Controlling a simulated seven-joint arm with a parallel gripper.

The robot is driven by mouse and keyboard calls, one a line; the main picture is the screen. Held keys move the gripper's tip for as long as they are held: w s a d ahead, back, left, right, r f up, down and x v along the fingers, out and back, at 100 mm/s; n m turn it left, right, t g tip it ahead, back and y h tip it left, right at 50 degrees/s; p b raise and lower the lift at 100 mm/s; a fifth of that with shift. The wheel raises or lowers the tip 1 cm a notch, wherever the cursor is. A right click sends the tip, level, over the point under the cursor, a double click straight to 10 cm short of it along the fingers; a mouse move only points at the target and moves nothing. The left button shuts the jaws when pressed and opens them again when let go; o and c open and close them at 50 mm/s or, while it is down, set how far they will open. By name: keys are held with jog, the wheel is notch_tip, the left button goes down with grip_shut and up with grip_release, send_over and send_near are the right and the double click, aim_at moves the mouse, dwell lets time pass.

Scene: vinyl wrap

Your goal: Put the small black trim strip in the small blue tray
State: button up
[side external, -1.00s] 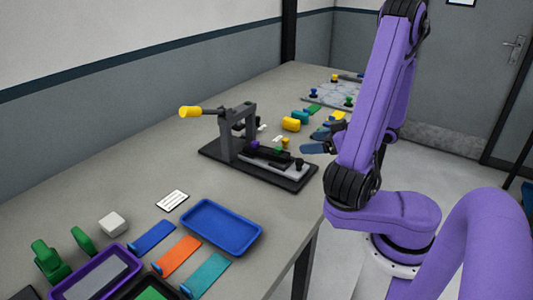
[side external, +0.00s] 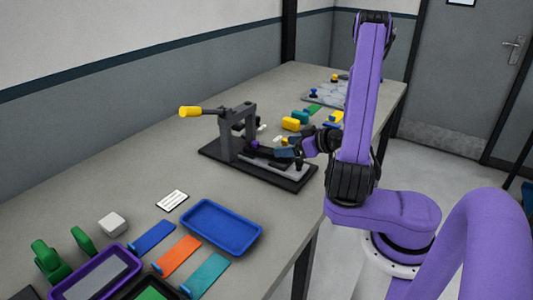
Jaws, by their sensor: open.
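The small blue tray (side external: 222,229) lies flat and empty on the grey table, near its front edge. A black clamp fixture (side external: 222,155) stands farther back, with a yellow-handled lever. A dark strip-like piece (side external: 262,155) lies on the fixture's bed; I cannot tell for certain that it is the black trim strip. My gripper (side external: 288,153) is open, over the right part of the fixture, close to this piece. Its fingers hide part of the bed, and I cannot tell whether they touch anything.
Blue (side external: 152,238), orange (side external: 176,257) and teal (side external: 208,274) strips lie left of and in front of the tray. A purple-rimmed tray (side external: 97,275), a white block (side external: 113,224) and a label card (side external: 173,201) are nearby. Yellow and green pieces lie behind the fixture.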

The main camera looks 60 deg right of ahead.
aim_at(271, 151)
jog(key=shift+f+x, duration=0.15)
jog(key=shift+x, duration=1.85)
jog(key=shift+f+x, duration=0.15)
jog(key=shift+x, duration=1.85)
jog(key=shift+s+d, duration=0.1)
jog(key=shift+s, duration=0.05)
jog(key=c, duration=1.3)
jog(key=shift+r, duration=0.2)
